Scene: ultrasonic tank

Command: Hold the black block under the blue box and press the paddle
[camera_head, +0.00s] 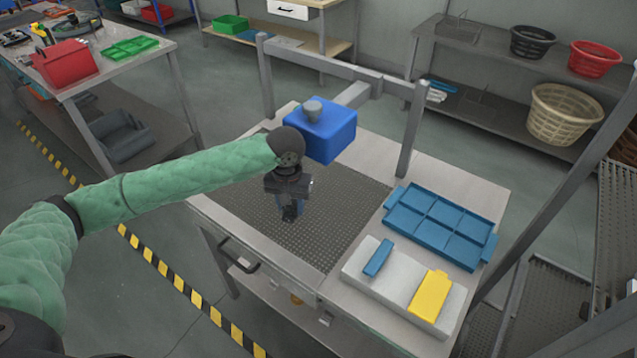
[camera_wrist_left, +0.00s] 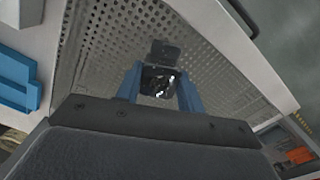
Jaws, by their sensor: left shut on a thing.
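The blue box (camera_head: 335,135) hangs from a grey frame over the perforated grey plate of the table. My left gripper (camera_head: 290,208) points down over that plate, in front of and below the blue box. In the left wrist view, its two blue fingers (camera_wrist_left: 159,88) are shut on the black block (camera_wrist_left: 160,80), a dark shiny piece between them. In the head view the block is mostly hidden by the gripper. A yellow paddle (camera_head: 430,295) and a blue paddle (camera_head: 378,257) lie on a white base at the table's right front. My right gripper is not in view.
A blue compartment tray (camera_head: 440,225) lies right of the perforated plate (camera_head: 330,235). Grey frame posts (camera_head: 411,135) stand at the table's back edge. The plate around my gripper is clear. A side table with a red bin (camera_head: 65,68) stands far left.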

